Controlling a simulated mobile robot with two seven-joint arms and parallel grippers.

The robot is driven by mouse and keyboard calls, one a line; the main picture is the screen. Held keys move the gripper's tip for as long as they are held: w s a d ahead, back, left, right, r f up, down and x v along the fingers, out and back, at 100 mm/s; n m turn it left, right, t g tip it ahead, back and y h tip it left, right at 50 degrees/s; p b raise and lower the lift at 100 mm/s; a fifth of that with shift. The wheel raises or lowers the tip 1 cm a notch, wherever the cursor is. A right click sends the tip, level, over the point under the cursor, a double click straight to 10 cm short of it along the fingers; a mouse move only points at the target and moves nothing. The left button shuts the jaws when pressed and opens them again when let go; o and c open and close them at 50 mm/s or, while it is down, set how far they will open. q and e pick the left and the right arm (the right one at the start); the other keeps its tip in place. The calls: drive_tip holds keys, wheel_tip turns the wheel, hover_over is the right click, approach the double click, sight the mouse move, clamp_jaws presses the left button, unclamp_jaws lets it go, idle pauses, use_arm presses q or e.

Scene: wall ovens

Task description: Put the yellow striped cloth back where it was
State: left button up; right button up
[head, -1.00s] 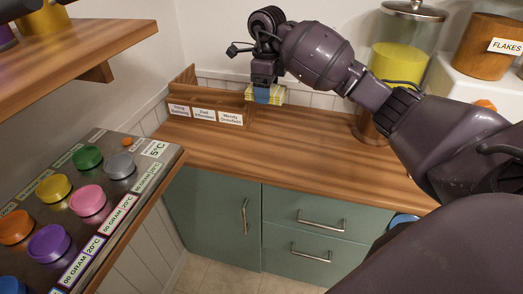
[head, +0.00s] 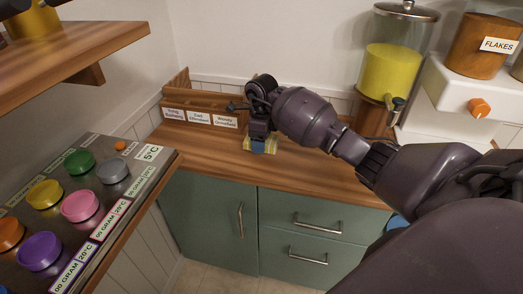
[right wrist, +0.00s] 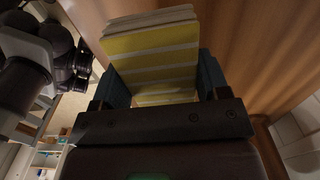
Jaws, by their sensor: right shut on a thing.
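The yellow striped cloth (head: 272,147), folded, is held in my right gripper (head: 259,146) just above the front part of the wooden counter (head: 205,152). In the right wrist view the cloth (right wrist: 152,50) shows yellow and white stripes and stands between the two blue fingers of my right gripper (right wrist: 157,85). Whether the cloth touches the counter I cannot tell. A wooden box with three compartments and name labels (head: 200,116) stands at the back left, left of my right gripper. My left gripper is not in view.
A glass dispenser with yellow contents (head: 390,70) and a flakes dispenser (head: 483,45) stand at the right. A panel with coloured knobs (head: 110,215) is at the left below a wooden shelf (head: 85,40). The counter in front of the labelled box is clear.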

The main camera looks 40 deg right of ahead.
sight(262, 157)
drive_tip(key=shift+f, duration=2.15)
